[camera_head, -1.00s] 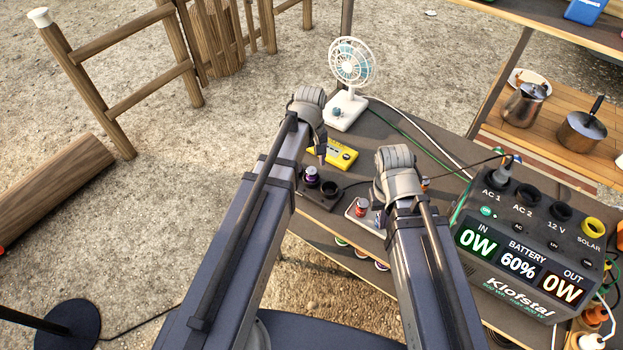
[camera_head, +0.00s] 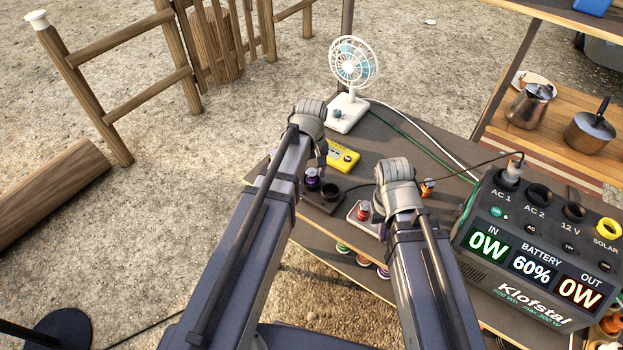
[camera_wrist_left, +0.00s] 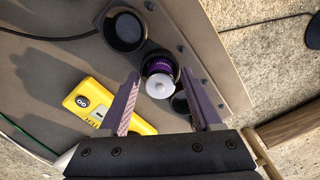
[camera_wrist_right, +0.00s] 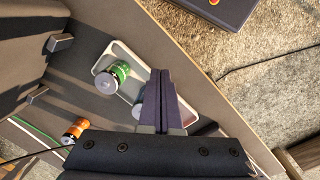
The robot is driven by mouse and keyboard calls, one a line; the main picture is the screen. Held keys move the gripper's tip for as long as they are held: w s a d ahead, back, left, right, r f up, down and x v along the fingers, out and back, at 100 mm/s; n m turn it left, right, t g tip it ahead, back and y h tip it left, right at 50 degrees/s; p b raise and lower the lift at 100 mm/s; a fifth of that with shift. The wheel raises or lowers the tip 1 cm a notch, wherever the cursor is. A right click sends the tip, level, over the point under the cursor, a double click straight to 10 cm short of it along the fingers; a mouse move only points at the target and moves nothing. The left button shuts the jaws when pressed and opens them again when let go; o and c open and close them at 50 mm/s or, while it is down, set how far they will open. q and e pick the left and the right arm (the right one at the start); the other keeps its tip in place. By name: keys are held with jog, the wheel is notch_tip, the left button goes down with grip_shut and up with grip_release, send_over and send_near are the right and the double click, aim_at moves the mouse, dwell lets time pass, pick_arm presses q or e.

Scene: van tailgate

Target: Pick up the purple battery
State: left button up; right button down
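The purple battery (camera_head: 312,180) stands in one socket of a dark holder (camera_head: 325,206) on the table. In the left wrist view the battery (camera_wrist_left: 160,68) shows its purple side and pale round end between my left fingers. My left gripper (camera_wrist_left: 160,76) is open, with one finger on each side of the battery; a gap shows on both sides, and I cannot tell the height difference exactly. My right gripper (camera_wrist_right: 160,72) is shut and empty, beside a pale tray (camera_wrist_right: 107,57) that holds a green battery (camera_wrist_right: 122,70).
A yellow meter-like device (camera_head: 343,157) lies just behind the holder. An empty socket (camera_wrist_left: 125,31) is next to the purple battery. A small fan (camera_head: 350,65) stands at the back. An orange battery (camera_head: 428,187) and the power station (camera_head: 540,240) are to the right.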

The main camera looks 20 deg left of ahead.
aim_at(311, 171)
pick_arm(q)
grip_shut()
dwell(0.3)
jog(key=shift+r, duration=0.1)
pick_arm(e)
jog(key=shift+r, duration=0.15)
